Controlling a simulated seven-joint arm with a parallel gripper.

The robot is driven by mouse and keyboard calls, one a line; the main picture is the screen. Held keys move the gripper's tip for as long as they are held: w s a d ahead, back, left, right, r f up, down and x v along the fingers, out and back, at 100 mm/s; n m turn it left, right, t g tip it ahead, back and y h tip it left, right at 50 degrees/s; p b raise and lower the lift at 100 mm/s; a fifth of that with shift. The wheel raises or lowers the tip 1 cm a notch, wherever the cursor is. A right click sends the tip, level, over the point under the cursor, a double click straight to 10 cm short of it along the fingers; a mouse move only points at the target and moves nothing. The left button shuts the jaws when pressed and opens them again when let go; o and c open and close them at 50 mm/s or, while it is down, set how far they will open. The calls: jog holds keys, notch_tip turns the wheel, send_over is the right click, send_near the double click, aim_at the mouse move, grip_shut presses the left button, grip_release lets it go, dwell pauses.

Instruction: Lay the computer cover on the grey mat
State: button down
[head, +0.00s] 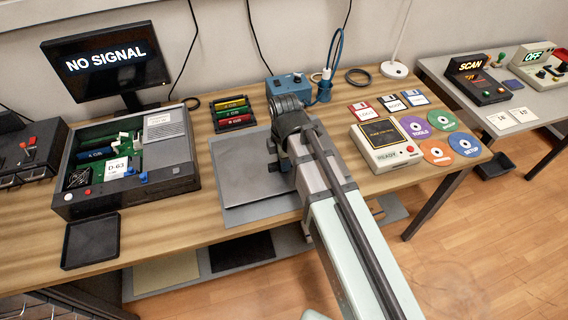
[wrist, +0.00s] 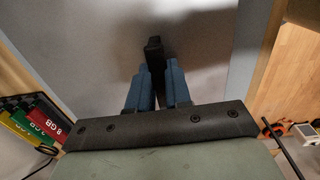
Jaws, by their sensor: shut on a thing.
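The computer cover (head: 240,172), a flat grey panel, is over the grey mat (head: 262,211). It looks flat and level; I cannot tell whether it rests fully on the mat. The mat's lighter border shows along the front. My gripper (head: 284,163) is above the cover's right part, with its fingertips mostly hidden by my arm in the head view. In the wrist view, the blue fingers of my gripper (wrist: 157,88) are shut on a black handle (wrist: 154,50) on the cover (wrist: 95,40). The open computer (head: 125,160) stands at left with its boards exposed.
A black tray (head: 91,242) lies in front of the computer. Coloured memory modules (head: 232,114) stand behind the mat, near a blue soldering station (head: 288,86). A beige drive (head: 388,143), several discs (head: 437,151) and floppy disks (head: 389,103) are on the right.

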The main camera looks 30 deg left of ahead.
jog(key=shift+f, duration=0.85)
jog(key=c, duration=1.1)
grip_release()
jog(key=shift+f, duration=0.1)
jog(key=shift+o, duration=0.2)
notch_tip(320, 180, up, 12)
jog(key=shift+d, duration=0.15)
jog(key=shift+s, duration=0.1)
